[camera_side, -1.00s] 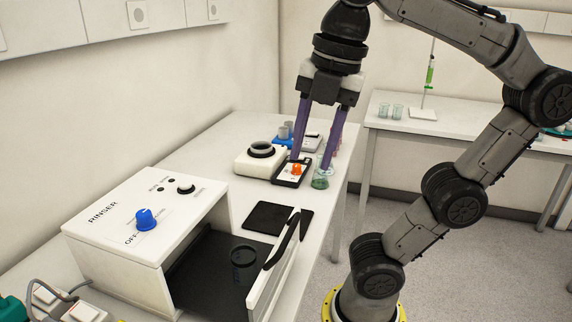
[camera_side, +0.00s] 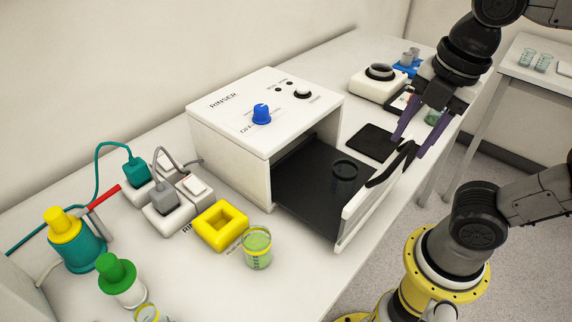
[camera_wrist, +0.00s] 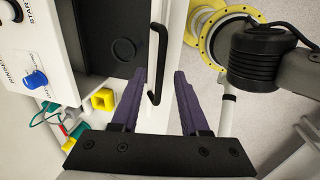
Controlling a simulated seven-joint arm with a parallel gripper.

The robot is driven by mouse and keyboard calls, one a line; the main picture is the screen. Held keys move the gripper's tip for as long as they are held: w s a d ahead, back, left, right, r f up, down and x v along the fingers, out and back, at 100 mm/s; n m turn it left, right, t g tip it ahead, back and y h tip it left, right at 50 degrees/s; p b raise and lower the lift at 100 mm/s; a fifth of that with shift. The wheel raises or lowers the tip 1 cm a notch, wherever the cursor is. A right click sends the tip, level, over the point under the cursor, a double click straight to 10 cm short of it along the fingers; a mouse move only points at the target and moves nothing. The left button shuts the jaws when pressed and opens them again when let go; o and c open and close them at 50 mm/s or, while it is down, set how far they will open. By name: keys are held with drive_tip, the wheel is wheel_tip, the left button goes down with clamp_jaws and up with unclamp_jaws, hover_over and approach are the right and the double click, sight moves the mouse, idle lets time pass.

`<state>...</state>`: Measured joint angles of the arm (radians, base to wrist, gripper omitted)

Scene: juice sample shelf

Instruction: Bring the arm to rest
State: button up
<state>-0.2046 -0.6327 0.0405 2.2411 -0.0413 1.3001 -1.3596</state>
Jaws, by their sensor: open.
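My gripper (camera_side: 408,147) is open with nothing between its purple fingers, and it points down near the rinser's open front. In the wrist view (camera_wrist: 161,74) the black handle (camera_wrist: 158,65) of the rinser's open door shows past and between the fingertips. I cannot tell the exact gap between fingers and handle. The white rinser (camera_side: 230,125), with a blue knob (camera_side: 262,113), stands on the bench to the left of the gripper. A dark round vessel or holder (camera_side: 344,175) is on its black floor near the door.
A yellow square ring (camera_side: 221,226), a beaker of green liquid (camera_side: 257,248), plugs on sockets and capped bottles (camera_side: 75,240) occupy the front-left bench. A black pad (camera_side: 373,141) and a white device with a dark ring (camera_side: 380,82) lie behind.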

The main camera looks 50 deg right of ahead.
drive_tip(key=shift+w+f, duration=0.2)
drive_tip(key=shift+f, duration=0.75)
drive_tip(key=shift+r, duration=0.1)
wheel_tip(320, 180, up, 13)
drive_tip(key=s, duration=0.2)
drive_tip(key=shift+s, duration=0.3)
drive_tip(key=shift+w+f, duration=0.4)
drive_tip(key=shift+f, duration=1.8)
drive_tip(key=shift+w+f, duration=0.45)
drive_tip(key=shift+f, duration=1.8)
drive_tip(key=shift+w+f, duration=0.4)
drive_tip(key=shift+f, duration=1.8)
drive_tip(key=shift+w, duration=0.45)
